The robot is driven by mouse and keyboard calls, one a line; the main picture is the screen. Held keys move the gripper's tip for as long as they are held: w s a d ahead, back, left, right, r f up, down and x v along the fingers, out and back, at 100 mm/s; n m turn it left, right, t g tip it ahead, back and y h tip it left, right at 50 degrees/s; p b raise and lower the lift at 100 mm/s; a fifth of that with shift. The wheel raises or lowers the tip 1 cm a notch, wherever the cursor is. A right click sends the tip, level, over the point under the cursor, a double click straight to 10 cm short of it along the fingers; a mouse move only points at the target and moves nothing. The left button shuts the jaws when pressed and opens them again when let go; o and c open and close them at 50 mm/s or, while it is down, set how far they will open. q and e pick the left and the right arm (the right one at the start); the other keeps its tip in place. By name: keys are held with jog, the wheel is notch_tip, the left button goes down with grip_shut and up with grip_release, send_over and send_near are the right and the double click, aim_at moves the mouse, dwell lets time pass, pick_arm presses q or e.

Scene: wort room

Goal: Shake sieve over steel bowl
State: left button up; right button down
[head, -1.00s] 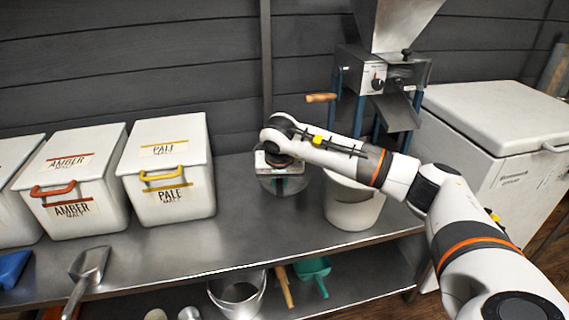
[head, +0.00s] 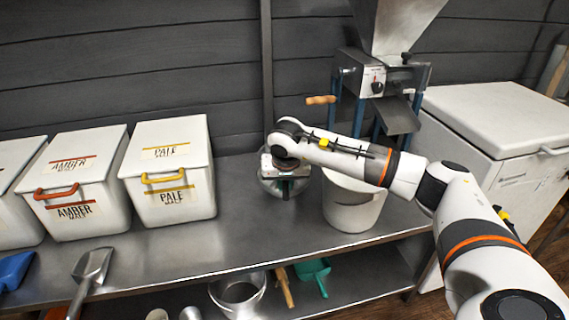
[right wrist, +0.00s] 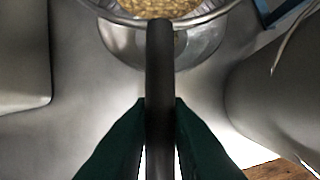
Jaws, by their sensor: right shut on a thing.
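My right gripper (right wrist: 160,108) has green fingers shut on the dark handle (right wrist: 160,60) of the sieve. The sieve's round rim and mesh, holding pale grain (right wrist: 165,8), show at the top edge of the right wrist view, partly cut off. The steel bowl (right wrist: 190,48) is under the sieve on the bench. In the head view the bowl (head: 268,183) is mostly hidden behind my right gripper (head: 288,188), and the sieve cannot be made out. I cannot see any grain inside the bowl. My left gripper is not in view.
A white bucket (head: 350,210) stands close to the right of the bowl, below the mill (head: 370,75). White malt bins (head: 170,200) stand to the left. A metal scoop (head: 92,265) lies at the front left. The bench between scoop and bowl is clear.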

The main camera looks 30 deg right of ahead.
jog(key=shift+w+a+r+p, duration=0.1)
jog(key=shift+w+a+p, duration=0.1)
jog(key=shift+p, duration=0.6)
jog(key=shift+a+p, duration=0.1)
jog(key=shift+p, duration=0.4)
notch_tip(320, 180, up, 3)
jog(key=shift+f+p, duration=0.1)
jog(key=shift+p, duration=1.05)
pick_arm(q)
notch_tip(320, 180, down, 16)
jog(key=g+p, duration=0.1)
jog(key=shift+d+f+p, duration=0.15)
jog(key=shift+p, duration=0.15)
pick_arm(e)
jog(key=shift+s+d+r, duration=0.15)
jog(key=shift+d+r, duration=0.1)
jog(key=shift+r, duration=0.3)
jog(key=shift+s+d+r, duration=0.1)
jog(key=shift+d+r, duration=0.1)
jog(key=shift+r, duration=0.35)
